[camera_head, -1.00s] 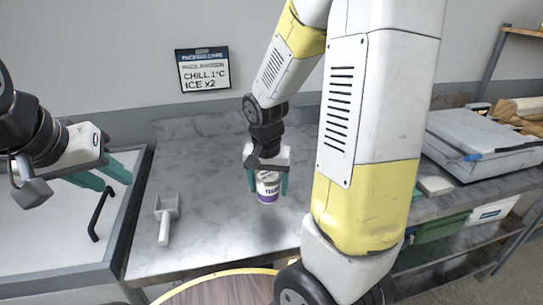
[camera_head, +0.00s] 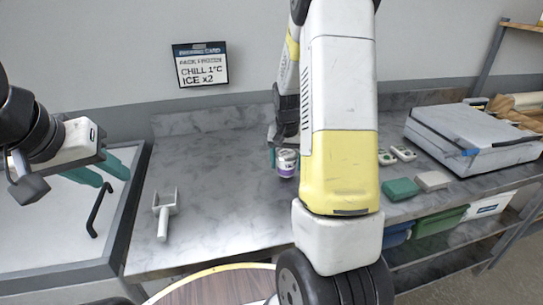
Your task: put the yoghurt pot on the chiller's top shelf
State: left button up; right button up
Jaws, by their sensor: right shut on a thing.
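The yoghurt pot (camera_head: 287,163), white with a purple band, is held in my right gripper (camera_head: 280,158) above the grey marbled counter. My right arm hides the right side of the pot and most of that gripper; one teal finger shows at the pot's left. My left gripper (camera_head: 112,172) is at the left over a white-topped unit with a black handle (camera_head: 97,211); its teal fingers are apart with nothing between them. I cannot tell whether this unit is the chiller, and no top shelf is seen.
A grey scoop (camera_head: 163,214) lies on the counter (camera_head: 215,190). At the right are a grey case (camera_head: 475,135), a green block (camera_head: 400,189), a pale block (camera_head: 432,181) and small white items (camera_head: 403,153). A round wooden top (camera_head: 215,288) is in front. A sign (camera_head: 201,65) hangs behind.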

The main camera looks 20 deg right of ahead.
jog(key=shift+f, duration=0.5)
jog(key=shift+f, duration=0.15)
jog(key=o, duration=1.5)
jog(key=shift+o, duration=0.2)
